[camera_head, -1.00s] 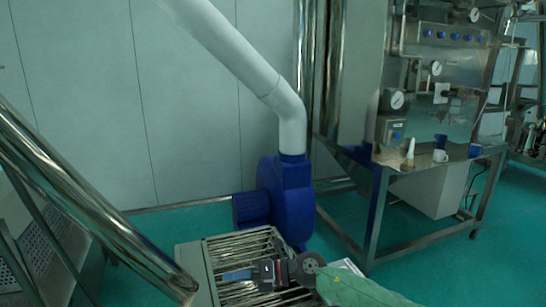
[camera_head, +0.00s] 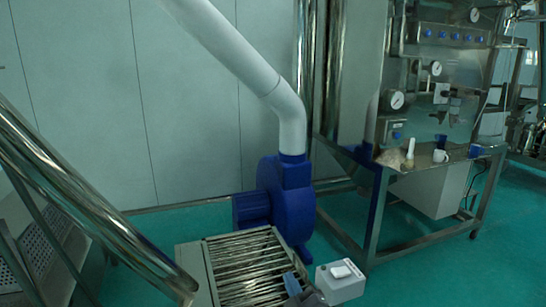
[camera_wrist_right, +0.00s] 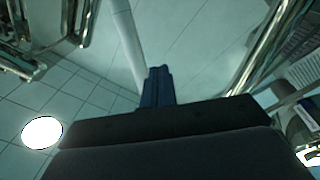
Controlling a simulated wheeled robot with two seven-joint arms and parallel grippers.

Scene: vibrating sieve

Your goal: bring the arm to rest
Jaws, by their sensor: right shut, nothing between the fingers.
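My right gripper (camera_head: 291,284) shows at the bottom of the head view, in front of the right part of the slatted metal sieve (camera_head: 207,272). Only its blue fingers and a dark piece behind them show there; the rest of the arm is below the frame. In the right wrist view its two blue fingers (camera_wrist_right: 157,88) lie together, shut and empty, with wall and pipes behind them. My left gripper is in neither view.
A white box with a switch on top (camera_head: 340,281) stands just right of my right gripper. A blue blower (camera_head: 289,200) with a grey pipe stands behind the sieve. A metal table (camera_head: 430,163) with cups is at the right. Green floor (camera_head: 445,270) is clear in front.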

